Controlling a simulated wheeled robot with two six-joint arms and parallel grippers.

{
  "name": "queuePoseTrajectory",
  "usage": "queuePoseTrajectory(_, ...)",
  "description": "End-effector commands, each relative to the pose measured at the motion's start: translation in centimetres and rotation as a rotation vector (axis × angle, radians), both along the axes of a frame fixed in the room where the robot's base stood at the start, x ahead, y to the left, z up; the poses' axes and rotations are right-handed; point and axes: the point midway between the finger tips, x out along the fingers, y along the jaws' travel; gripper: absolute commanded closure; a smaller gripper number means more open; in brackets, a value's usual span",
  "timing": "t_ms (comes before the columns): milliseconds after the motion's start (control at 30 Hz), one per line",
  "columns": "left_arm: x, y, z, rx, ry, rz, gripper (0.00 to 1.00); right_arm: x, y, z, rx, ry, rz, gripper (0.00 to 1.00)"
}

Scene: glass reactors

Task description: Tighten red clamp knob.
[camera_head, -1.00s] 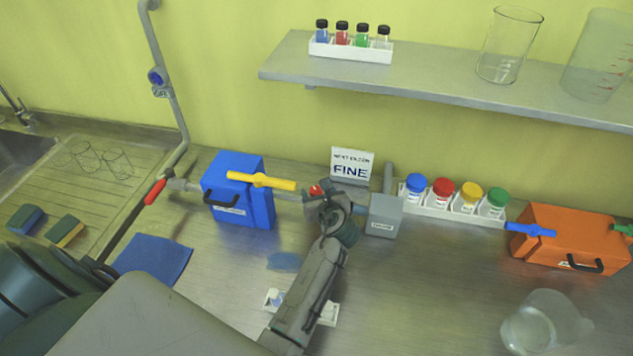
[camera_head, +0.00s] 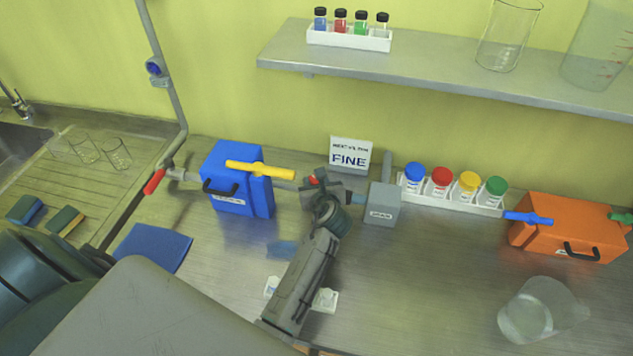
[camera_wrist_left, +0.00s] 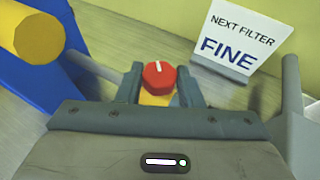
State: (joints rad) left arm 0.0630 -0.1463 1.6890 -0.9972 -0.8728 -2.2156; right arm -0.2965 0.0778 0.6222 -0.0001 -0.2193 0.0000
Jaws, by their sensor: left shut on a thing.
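The red clamp knob (camera_wrist_left: 159,76) shows in the left wrist view between my two fingers, with a white line on its top. A yellowish part shows just below it. My left gripper (camera_wrist_left: 160,88) is shut on the knob. In the head view the knob (camera_head: 312,181) is a small red patch at my left gripper (camera_head: 322,186), mostly hidden by it. It sits on the pipe line between the blue box (camera_head: 240,180) and the grey box (camera_head: 382,205). My right gripper is not in view.
A yellow lever (camera_head: 260,170) sticks out close to the left of my gripper. A "FINE" sign (camera_head: 350,153) stands behind. A rack of coloured-lid jars (camera_head: 450,203), an orange box (camera_head: 567,232) and a beaker (camera_head: 540,310) are to the right. A shelf (camera_head: 440,75) hangs above.

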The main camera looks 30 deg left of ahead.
Motion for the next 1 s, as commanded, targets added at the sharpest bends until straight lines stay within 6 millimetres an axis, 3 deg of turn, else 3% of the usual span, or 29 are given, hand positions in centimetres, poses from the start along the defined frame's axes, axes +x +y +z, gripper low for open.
queuePoseTrajectory(600,-0.30,0.78,0.11,0.005,-0.002,-0.451,0.90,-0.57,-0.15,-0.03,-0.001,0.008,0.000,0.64)
queuePoseTrajectory(1000,-0.31,0.91,0.08,0.002,-0.001,-0.598,0.90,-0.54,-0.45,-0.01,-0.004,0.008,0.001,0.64)
